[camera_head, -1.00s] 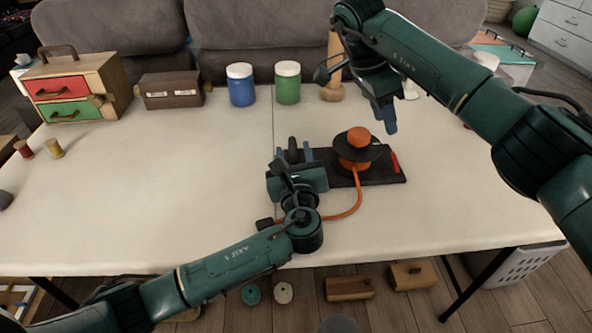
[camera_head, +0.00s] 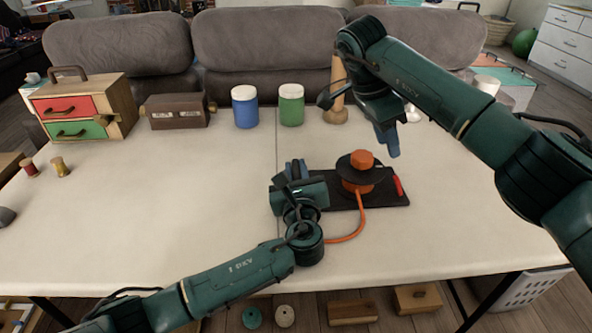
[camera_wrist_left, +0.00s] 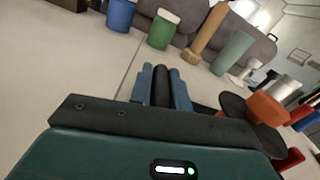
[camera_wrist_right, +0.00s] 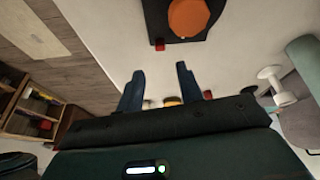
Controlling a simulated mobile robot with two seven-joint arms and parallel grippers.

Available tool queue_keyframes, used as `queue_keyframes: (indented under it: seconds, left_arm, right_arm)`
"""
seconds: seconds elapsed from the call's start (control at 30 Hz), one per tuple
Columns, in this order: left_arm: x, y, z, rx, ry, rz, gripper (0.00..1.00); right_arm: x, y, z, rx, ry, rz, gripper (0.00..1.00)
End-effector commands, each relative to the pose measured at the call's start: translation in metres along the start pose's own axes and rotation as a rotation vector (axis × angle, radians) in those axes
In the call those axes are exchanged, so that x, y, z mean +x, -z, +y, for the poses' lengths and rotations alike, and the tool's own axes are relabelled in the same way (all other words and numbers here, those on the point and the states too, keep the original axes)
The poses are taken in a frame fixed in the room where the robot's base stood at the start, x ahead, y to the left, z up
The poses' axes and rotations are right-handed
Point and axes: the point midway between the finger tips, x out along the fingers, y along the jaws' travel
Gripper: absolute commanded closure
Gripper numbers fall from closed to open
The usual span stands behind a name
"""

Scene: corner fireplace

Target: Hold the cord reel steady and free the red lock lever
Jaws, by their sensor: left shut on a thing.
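The cord reel, an orange hub with a black disc (camera_head: 361,162), sits on a black base plate (camera_head: 385,193) on the table. It also shows in the left wrist view (camera_wrist_left: 268,110) and right wrist view (camera_wrist_right: 188,17). The red lock lever (camera_head: 398,185) is at the plate's right end; it also shows in the right wrist view (camera_wrist_right: 159,45). My left gripper (camera_head: 296,170) is shut on a black upright handle (camera_wrist_left: 162,84) at the plate's left end. My right gripper (camera_head: 387,140) is open and empty above the table, behind and right of the reel, apart from the lever.
An orange cord (camera_head: 352,233) curves from the reel toward my left wrist. A blue jar (camera_head: 245,107), a green jar (camera_head: 291,106) and a wooden post (camera_head: 336,98) stand behind. A drawer box (camera_head: 84,112) is at the back left.

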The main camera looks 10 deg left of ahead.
Motion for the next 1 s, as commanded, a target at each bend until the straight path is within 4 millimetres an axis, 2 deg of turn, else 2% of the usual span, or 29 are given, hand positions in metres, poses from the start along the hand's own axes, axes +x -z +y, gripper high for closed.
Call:
queue_keyframes:
  seconds: [0.3,0.53,0.63,0.77,0.87,1.0]
  left_arm:
    - [0.000,0.000,0.000,-0.001,-0.001,0.001,1.00]
    - [0.000,0.000,0.000,-0.001,-0.001,0.001,1.00]
    - [0.000,0.000,0.001,-0.002,-0.002,0.001,1.00]
    - [0.000,0.000,0.001,-0.002,-0.002,0.001,1.00]
    - [0.000,0.000,0.001,-0.002,-0.002,0.001,1.00]
    - [0.000,0.000,0.001,-0.002,-0.002,0.001,1.00]
  right_arm:
    - [0.000,0.000,0.000,0.000,0.000,0.000,0.64]
    - [0.000,-0.001,0.000,0.003,0.000,-0.003,0.82]
    - [0.001,-0.006,-0.001,0.032,0.005,-0.032,0.90]
    - [0.004,-0.028,-0.004,0.155,0.016,-0.145,1.00]
    - [0.003,-0.055,-0.007,0.312,0.005,-0.292,1.00]
    - [-0.003,-0.100,-0.011,0.567,-0.071,-0.549,1.00]
